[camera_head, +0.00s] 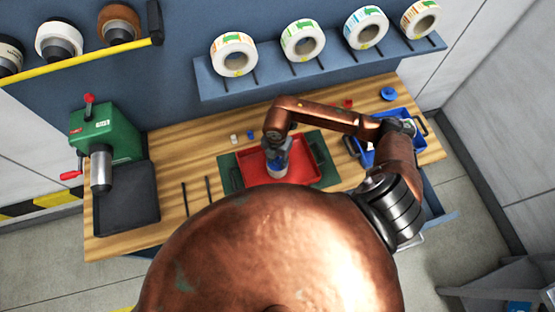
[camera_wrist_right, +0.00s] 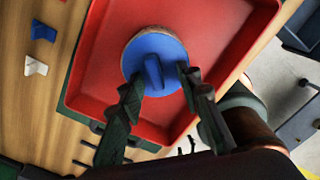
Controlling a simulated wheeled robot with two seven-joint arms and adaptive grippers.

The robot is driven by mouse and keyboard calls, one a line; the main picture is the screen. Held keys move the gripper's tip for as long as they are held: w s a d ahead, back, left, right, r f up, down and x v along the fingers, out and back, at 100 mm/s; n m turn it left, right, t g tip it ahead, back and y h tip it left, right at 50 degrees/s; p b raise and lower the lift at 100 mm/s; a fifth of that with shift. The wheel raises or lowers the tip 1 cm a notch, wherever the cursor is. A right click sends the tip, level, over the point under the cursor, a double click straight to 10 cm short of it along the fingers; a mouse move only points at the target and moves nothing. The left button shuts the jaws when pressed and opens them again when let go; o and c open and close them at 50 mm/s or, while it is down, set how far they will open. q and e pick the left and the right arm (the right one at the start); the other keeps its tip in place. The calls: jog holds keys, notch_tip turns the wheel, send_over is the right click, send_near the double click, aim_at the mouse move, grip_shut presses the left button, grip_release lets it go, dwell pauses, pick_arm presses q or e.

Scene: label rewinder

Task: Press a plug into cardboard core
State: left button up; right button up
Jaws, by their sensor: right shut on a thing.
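A blue plug (camera_wrist_right: 160,58) with a raised grip tab sits at the top end of a cardboard core (camera_wrist_right: 137,32), whose tan rim shows around it in the right wrist view. How deep the plug sits is hard to tell. The core (camera_head: 277,173) stands in a red tray (camera_head: 256,177), partly hidden under my gripper. My right gripper (camera_head: 273,146) points down over the core. In the wrist view its two dark fingers (camera_wrist_right: 160,86) are on either side of the tab, shut on the plug. My left gripper is not in view.
A green press (camera_head: 118,133) and a dark tray (camera_head: 130,200) stand at left. A blue bin (camera_head: 354,146) is at right, partly behind my arm. Another blue disc (camera_head: 388,93) lies at the back right. Label rolls (camera_head: 302,40) hang on a shelf behind.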

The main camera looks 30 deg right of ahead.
jog(key=shift+s+f, duration=0.2)
jog(key=shift+f, duration=0.2)
grip_shut()
jog(key=shift+d+f, duration=0.1)
jog(key=shift+f, duration=0.1)
dwell(0.4)
jog(key=shift+o, duration=2.3)
grip_release()
jog(key=shift+w, duration=0.1)
jog(key=shift+r, duration=0.15)
